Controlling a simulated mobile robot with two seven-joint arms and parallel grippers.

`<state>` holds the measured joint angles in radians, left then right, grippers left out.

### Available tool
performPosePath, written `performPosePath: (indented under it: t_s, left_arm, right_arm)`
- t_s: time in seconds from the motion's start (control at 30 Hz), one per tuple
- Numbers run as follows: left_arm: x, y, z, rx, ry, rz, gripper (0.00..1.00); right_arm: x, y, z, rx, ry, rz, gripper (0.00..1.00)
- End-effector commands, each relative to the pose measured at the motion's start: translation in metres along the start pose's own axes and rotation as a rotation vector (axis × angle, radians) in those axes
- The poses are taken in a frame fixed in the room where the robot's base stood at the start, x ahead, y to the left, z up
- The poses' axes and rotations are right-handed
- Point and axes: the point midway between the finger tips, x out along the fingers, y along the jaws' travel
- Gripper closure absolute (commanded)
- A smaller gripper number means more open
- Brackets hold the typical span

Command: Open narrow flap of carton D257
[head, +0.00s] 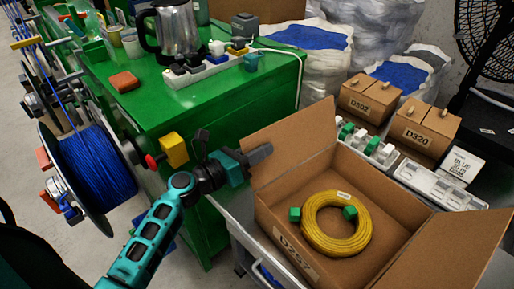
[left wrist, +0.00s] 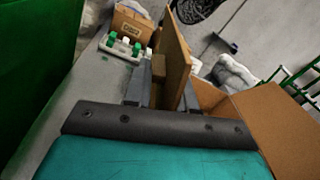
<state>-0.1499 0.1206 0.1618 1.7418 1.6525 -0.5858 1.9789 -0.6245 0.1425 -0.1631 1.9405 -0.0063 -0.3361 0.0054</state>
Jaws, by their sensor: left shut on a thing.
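The brown carton D257 (head: 297,255) stands at the lower right of the head view with its top open; its label is partly cut off from sight. One flap (head: 290,140) stands up along its far-left side, and another flap (head: 468,242) leans outward at the right. A yellow coil (head: 322,238) with green ends lies inside. My left gripper (head: 262,154) is at the left edge of the upright flap, shut on it. In the left wrist view the flap (left wrist: 177,48) stands between the two fingers. My right gripper is not in view.
A green bench (head: 150,95) with a kettle (head: 175,32) and a power strip (head: 203,70) is left of the carton. A blue cable reel (head: 95,168) stands at far left. Cartons D302 (head: 368,100) and D320 (head: 424,127) sit behind, beside a white tray (head: 437,183).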

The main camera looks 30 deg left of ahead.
Motion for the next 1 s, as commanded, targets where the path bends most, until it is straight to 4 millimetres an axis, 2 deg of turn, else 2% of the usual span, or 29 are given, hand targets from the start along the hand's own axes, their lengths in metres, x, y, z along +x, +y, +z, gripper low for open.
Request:
performPosePath:
  t_s: [0.03, 0.07, 0.27, 0.5, 0.63, 0.77, 1.0]
  left_arm:
    - [-0.001, 0.001, -0.003, 0.002, 0.006, 0.002, 1.00]
    - [-0.001, 0.001, -0.003, 0.002, 0.006, 0.002, 0.73]
    - [-0.001, 0.001, -0.002, 0.000, 0.004, 0.000, 0.55]
    - [-0.001, 0.000, -0.001, -0.001, 0.002, 0.000, 0.55]
    - [-0.010, 0.000, -0.002, -0.001, 0.004, 0.000, 0.55]
    - [-0.033, 0.001, -0.003, -0.001, 0.006, 0.002, 0.55]
    - [-0.087, 0.001, -0.003, -0.002, 0.006, 0.002, 0.55]
  right_arm:
    - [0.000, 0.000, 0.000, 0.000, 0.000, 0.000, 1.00]
    - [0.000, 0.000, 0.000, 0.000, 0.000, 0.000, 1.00]
    - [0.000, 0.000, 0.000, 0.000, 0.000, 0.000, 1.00]
    - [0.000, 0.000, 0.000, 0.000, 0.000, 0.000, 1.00]
    - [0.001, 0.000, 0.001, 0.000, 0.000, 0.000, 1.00]
    - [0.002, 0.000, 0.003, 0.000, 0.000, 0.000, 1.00]
    - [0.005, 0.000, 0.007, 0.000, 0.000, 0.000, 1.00]
